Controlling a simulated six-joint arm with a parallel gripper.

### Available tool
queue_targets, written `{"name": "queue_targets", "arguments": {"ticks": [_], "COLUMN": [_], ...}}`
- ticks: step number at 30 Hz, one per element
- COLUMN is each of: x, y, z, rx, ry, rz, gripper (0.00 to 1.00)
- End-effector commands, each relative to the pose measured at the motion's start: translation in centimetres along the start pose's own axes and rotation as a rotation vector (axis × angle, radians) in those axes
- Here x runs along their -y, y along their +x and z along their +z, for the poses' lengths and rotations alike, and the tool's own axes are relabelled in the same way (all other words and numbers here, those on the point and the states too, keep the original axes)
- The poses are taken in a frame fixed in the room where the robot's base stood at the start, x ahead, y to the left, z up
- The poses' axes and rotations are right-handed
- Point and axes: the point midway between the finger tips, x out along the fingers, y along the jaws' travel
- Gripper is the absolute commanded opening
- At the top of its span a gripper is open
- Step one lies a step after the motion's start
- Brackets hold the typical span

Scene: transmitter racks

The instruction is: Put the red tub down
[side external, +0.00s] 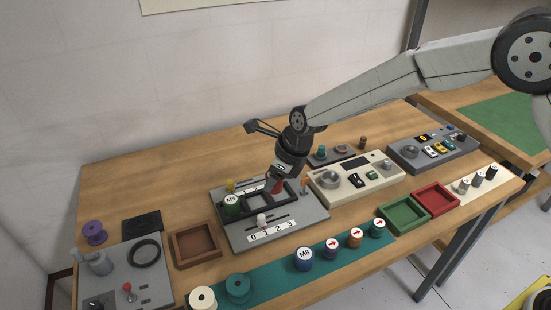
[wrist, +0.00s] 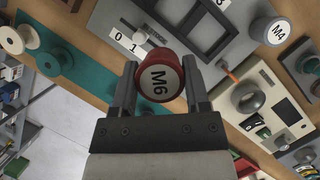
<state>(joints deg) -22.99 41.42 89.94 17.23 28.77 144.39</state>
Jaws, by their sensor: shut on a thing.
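The red tub (wrist: 158,75) has a white lid marked M6 and sits between the two fingers of my gripper (wrist: 158,88) in the wrist view. My gripper is shut on its sides. In the side view the red tub (side external: 277,186) shows below my gripper (side external: 281,179), over the right part of a black slotted frame (side external: 257,213) on a grey rack panel (side external: 313,213). I cannot tell whether it touches the frame.
An orange lever (side external: 304,185) stands close to the right of my gripper, beside a cream panel (side external: 333,196). A white slider knob (side external: 262,220) is in front of the frame. Several tubs stand on a teal strip (side external: 272,279). Brown (side external: 214,259), green and red (side external: 452,207) trays lie nearby.

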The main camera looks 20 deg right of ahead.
Motion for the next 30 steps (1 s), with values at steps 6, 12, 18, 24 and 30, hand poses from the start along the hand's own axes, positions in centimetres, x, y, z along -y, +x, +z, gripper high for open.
{"name": "queue_targets", "arguments": {"ticks": [6, 12, 18, 24, 30], "x": [0.9, 1.6, 2.1, 2.4, 2.4], "y": [2.3, 4.7, 6.7, 7.5, 7.7], "z": [1.3, 1.9, 2.5, 2.7, 2.8], "rx": [-0.002, -0.001, 0.0, 0.0, 0.0], "ry": [-0.001, -0.001, -0.001, -0.001, -0.001], "rz": [0.0, 0.0, 0.0, 0.0, 0.0], "gripper": [0.0, 0.0, 0.0, 0.0, 0.0]}}
